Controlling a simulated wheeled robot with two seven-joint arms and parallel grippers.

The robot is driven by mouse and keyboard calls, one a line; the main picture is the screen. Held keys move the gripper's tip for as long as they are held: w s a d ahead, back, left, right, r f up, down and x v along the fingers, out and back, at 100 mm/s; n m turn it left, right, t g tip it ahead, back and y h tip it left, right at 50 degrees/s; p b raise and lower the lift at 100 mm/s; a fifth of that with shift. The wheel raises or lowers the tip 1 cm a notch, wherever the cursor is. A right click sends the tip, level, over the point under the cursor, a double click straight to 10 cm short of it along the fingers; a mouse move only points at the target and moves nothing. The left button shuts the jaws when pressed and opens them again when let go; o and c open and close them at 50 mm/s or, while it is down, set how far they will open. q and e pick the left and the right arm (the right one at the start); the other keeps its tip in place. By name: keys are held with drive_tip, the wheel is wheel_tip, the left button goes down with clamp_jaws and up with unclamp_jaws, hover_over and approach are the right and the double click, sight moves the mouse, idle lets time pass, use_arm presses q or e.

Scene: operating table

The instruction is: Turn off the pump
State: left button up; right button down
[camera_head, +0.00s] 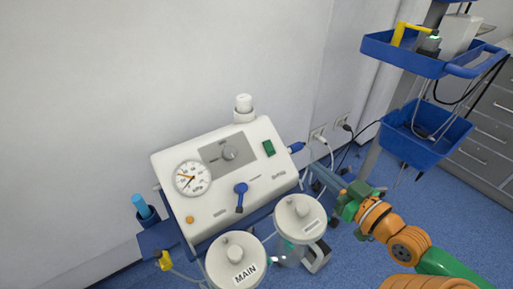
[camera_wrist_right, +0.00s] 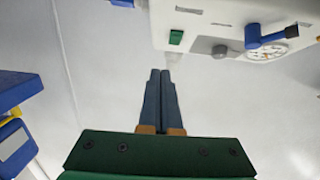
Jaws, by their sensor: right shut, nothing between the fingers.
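The pump (camera_head: 226,190) is a cream box with a sloped front panel standing near the wall. A green rocker switch (camera_head: 268,148) sits at the panel's upper right; it also shows in the right wrist view (camera_wrist_right: 176,37). Whether it is on or off is too small to tell. The panel carries a round gauge (camera_head: 193,178), a grey knob (camera_head: 229,153) and a blue lever (camera_head: 240,196). My right gripper (camera_head: 313,168) is right of the pump, apart from the switch. In the right wrist view its blue-grey fingers (camera_wrist_right: 160,74) are shut together and empty. My left gripper is out of view.
Two lidded canisters stand before the pump, one labelled MAIN (camera_head: 238,262) and another (camera_head: 300,213) close to my right gripper. A blue connector (camera_head: 296,147) sticks out at the pump's right side. A blue trolley (camera_head: 405,54) stands at the upper right.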

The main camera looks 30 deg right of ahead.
drive_tip(key=a+r, duration=0.1)
drive_tip(key=a, duration=0.1)
drive_tip(key=y+p, duration=0.1)
drive_tip(key=p, duration=0.2)
approach(269, 148)
drive_tip(key=shift+n+t, duration=0.3)
drive_tip(key=w+r, duration=0.4)
drive_tip(key=w, duration=0.1)
drive_tip(key=shift+w+d, duration=0.1)
drive_tip(key=f, duration=0.1)
drive_tip(key=w+f+b, duration=0.1)
drive_tip(key=shift+w+f+b, duration=0.25)
drive_tip(key=shift+w+b, duration=0.05)
drive_tip(key=shift+w+f, duration=0.3)
drive_tip(key=shift+w, duration=0.05)
